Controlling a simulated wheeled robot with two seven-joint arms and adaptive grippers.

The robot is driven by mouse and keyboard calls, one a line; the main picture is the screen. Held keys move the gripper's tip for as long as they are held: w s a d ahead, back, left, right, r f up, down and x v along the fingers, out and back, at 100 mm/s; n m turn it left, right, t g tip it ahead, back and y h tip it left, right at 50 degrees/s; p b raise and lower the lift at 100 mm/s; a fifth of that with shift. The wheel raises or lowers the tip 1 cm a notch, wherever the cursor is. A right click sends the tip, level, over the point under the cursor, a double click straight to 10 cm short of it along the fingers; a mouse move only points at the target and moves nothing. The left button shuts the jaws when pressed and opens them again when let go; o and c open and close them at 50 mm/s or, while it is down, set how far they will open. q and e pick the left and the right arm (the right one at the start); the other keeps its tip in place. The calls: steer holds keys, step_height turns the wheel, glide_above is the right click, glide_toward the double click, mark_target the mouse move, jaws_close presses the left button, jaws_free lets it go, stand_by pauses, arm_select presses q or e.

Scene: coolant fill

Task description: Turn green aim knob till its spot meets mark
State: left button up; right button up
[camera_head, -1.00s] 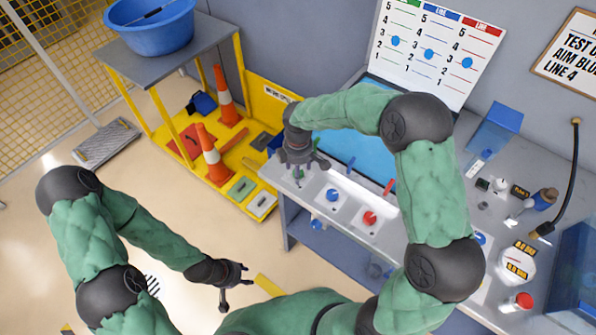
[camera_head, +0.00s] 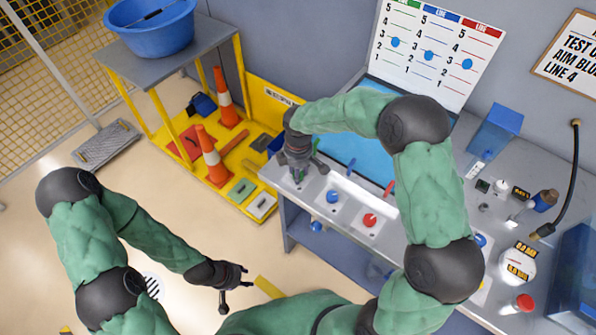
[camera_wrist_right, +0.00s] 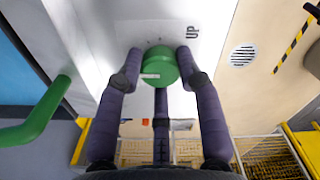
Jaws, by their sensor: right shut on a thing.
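The green aim knob (camera_wrist_right: 160,64) sits on a white plate (camera_wrist_right: 213,25) in the right wrist view, with a short white line on its face near the lower left. A small bit of green shows under the hand in the head view. My right gripper (camera_wrist_right: 159,66) has fingers on both sides of the knob and is shut on it; in the head view the right gripper (camera_head: 298,172) is at the bench's left end. Small marks and the word UP are on the plate; whether the line meets one is unclear. My left gripper (camera_head: 234,288) is open and empty above the floor.
A blue knob (camera_head: 333,196) and a red knob (camera_head: 370,219) stand to the right of the green one. Blue, green and red handles line the bench behind. A chart (camera_head: 437,45) hangs on the wall. A yellow cart (camera_head: 262,90) with cones stands to the left.

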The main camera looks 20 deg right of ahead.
steer(key=shift+m, duration=3.4)
steer(key=o, duration=1.1)
steer(key=shift+o, duration=0.2)
step_height(320, 180, up, 12)
